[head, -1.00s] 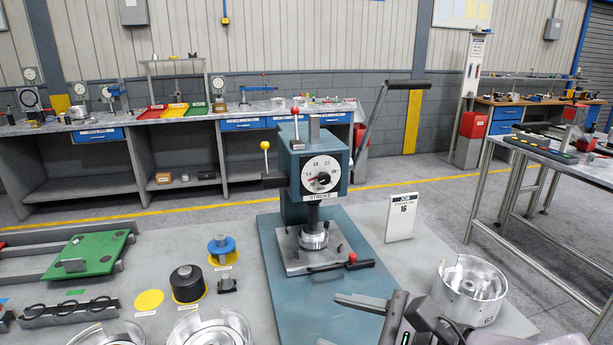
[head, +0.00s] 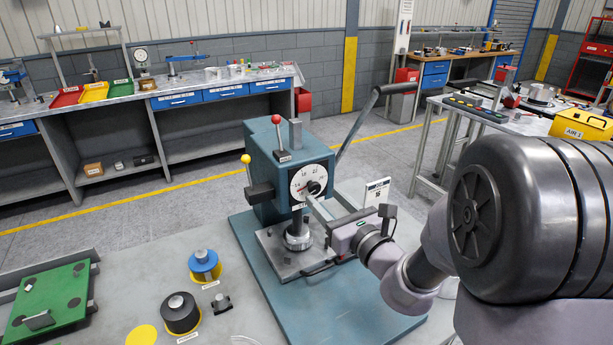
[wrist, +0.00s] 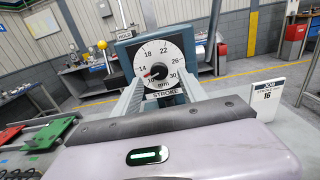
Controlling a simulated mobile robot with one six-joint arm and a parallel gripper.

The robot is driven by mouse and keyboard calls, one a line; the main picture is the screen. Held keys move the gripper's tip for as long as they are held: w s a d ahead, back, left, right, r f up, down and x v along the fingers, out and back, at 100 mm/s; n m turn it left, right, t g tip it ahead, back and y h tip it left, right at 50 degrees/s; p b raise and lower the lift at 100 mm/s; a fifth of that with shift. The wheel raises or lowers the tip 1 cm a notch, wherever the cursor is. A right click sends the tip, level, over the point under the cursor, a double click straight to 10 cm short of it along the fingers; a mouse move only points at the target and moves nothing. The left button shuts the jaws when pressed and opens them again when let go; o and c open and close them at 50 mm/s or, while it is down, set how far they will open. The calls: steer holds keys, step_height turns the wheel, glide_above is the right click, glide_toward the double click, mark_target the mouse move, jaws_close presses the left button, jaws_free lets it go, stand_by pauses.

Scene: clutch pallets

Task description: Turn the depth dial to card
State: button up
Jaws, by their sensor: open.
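The depth dial (wrist: 166,56) is a white round face marked 14 to 30 mm on the blue-green press (head: 265,150), with STROKE below it. Its dark centre knob (wrist: 158,71) has a red pointer toward the left side, around the 14 mark; the exact reading is hard to tell. The white job card (wrist: 267,92) reads 16 and stands right of the press; it also shows in the head view (head: 377,190). My gripper (wrist: 161,82) is open, its fingers reaching forward on either side of the knob. Whether they touch it I cannot tell.
The press has a yellow-knobbed lever (head: 246,160), a red-knobbed lever (head: 277,121) and a long handle (head: 358,120) rising to the right. A black-topped round part (head: 181,312) and a blue-topped one (head: 204,263) stand left of the press base.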

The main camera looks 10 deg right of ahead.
mark_target(315, 190)
steer(key=x, duration=0.4)
steer(key=shift+a, duration=0.1)
jaws_close()
steer(key=shift+m, duration=0.3)
steer(key=m+p, duration=0.4)
steer(key=p, duration=0.1)
steer(key=shift+r+m, duration=0.2)
steer(key=shift+m, duration=0.1)
steer(key=m+p, duration=0.3)
steer(key=p, duration=0.1)
steer(key=shift+m, duration=0.4)
steer(key=shift+f+m+p, duration=0.15)
steer(key=shift+m+p, duration=0.55)
steer(key=shift+p, duration=0.1)
